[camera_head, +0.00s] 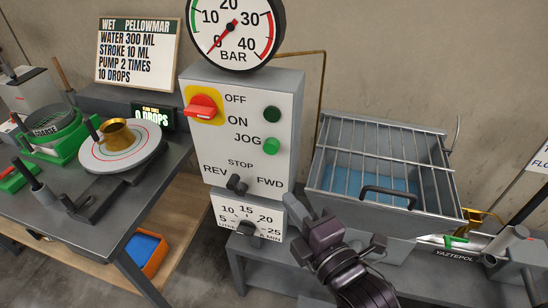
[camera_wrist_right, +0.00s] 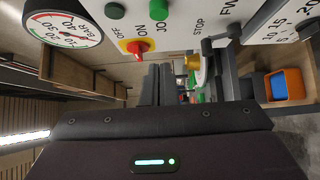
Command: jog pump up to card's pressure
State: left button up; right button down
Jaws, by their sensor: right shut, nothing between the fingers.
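The grey pump control box (camera_head: 215,130) stands in the middle of the head view. Its round pressure gauge (camera_head: 232,25) sits on top, with the red needle near 0 bar. The bright green JOG button (camera_head: 271,147) is on the box's right side, below a dark green round (camera_head: 272,114). The red switch (camera_head: 202,107) on a yellow plate has its handle sideways. A black REV/STOP/FWD lever (camera_head: 237,184) is lower down. My right gripper (camera_head: 301,210) is shut and empty, below and right of the JOG button, apart from it. My left gripper is out of view.
A dial knob (camera_head: 248,229) is below the lever. A wire-grated hopper (camera_head: 390,165) stands close on the right. A card board (camera_head: 138,52) lists water, stroke and drops; no pressure is readable. A sign (camera_head: 538,160) at the right edge is cut off.

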jog(key=p, duration=0.4)
send_near(265, 148)
jog(key=w+a, duration=0.1)
jog(key=a, duration=0.3)
jog(key=w+p, duration=0.1)
jog(key=w, duration=0.1)
jog(key=w+d+p, duration=0.1)
jog(key=w, duration=0.1)
jog(key=shift+w+d, duration=0.1)
jog(key=shift+d, duration=0.05)
